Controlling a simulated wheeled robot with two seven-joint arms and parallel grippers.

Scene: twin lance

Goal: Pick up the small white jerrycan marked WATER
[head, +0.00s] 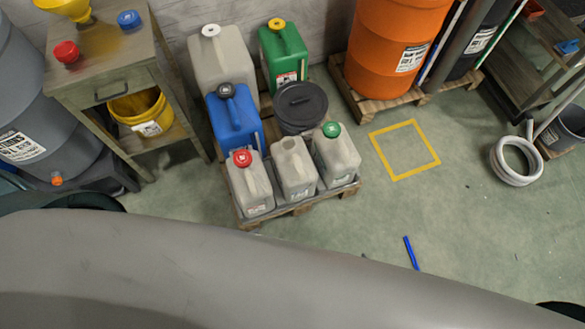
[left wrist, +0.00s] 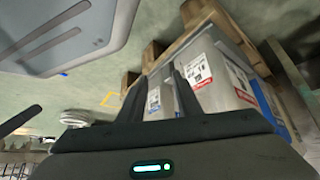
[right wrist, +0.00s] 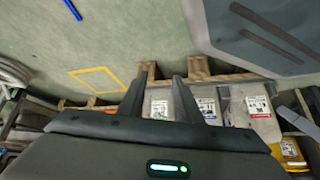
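Three small off-white jerrycans stand upright in a row at the front of a low pallet in the head view. One has a red cap (head: 250,185), the middle one shows no coloured cap (head: 294,168), and one has a green cap (head: 337,152). Their labels are too small to read, so I cannot tell which says WATER. Neither gripper shows in the head view. My left gripper (left wrist: 157,76) is open and empty, with labelled cans (left wrist: 200,72) beyond its fingers. My right gripper (right wrist: 158,84) is open and empty, with a pale can (right wrist: 160,104) showing between its fingers.
Behind the row stand a blue jerrycan (head: 233,122), a black lidded drum (head: 301,107), a large off-white jerrycan (head: 222,60) and a green jerrycan (head: 284,55). A workbench (head: 90,95) stands left. Floor around the yellow square (head: 402,177) is clear.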

